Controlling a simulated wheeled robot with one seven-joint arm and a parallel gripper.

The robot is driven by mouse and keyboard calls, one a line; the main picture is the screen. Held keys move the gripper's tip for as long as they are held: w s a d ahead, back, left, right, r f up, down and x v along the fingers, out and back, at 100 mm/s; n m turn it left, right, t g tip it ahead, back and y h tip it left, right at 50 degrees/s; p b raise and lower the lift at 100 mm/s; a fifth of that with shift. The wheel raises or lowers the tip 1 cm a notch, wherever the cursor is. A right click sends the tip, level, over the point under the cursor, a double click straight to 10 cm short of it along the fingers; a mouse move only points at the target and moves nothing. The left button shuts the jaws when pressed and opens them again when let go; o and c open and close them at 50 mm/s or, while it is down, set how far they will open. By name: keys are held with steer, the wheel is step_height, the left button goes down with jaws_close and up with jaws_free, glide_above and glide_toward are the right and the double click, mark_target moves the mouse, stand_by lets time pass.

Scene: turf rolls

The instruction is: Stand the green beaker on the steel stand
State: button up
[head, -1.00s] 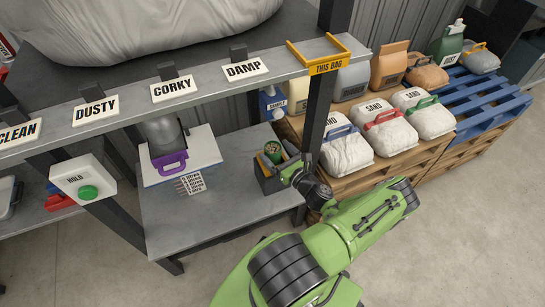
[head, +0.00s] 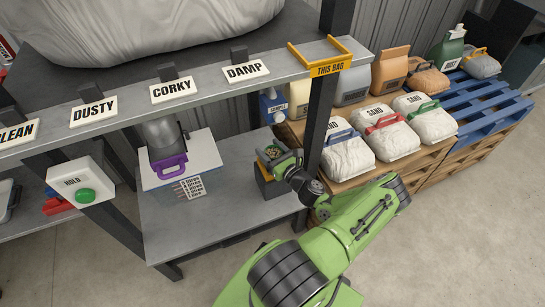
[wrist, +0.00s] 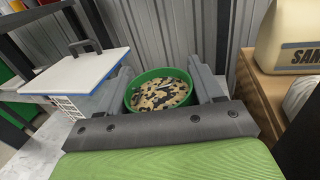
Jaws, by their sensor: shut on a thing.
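The green beaker (wrist: 188,75) is held between the two grey fingers of my gripper (wrist: 163,92) in the wrist view. It is open at the top and holds a mix of pale and dark bits. In the head view the beaker (head: 271,152) is small and partly covered by my gripper (head: 281,160). It is at the top of, or just above, a dark box (head: 275,188) on the lower shelf; I cannot tell whether it is clear of the box. I cannot make out the steel stand with certainty.
A dark post (head: 319,115) rises close right of my gripper. Sandbags (head: 347,150) lie on a pallet to the right. The shelf's front is bare.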

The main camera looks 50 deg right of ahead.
step_height(320, 180, up, 10)
steer(key=p, duration=0.4)
steer(key=shift+f, duration=0.1)
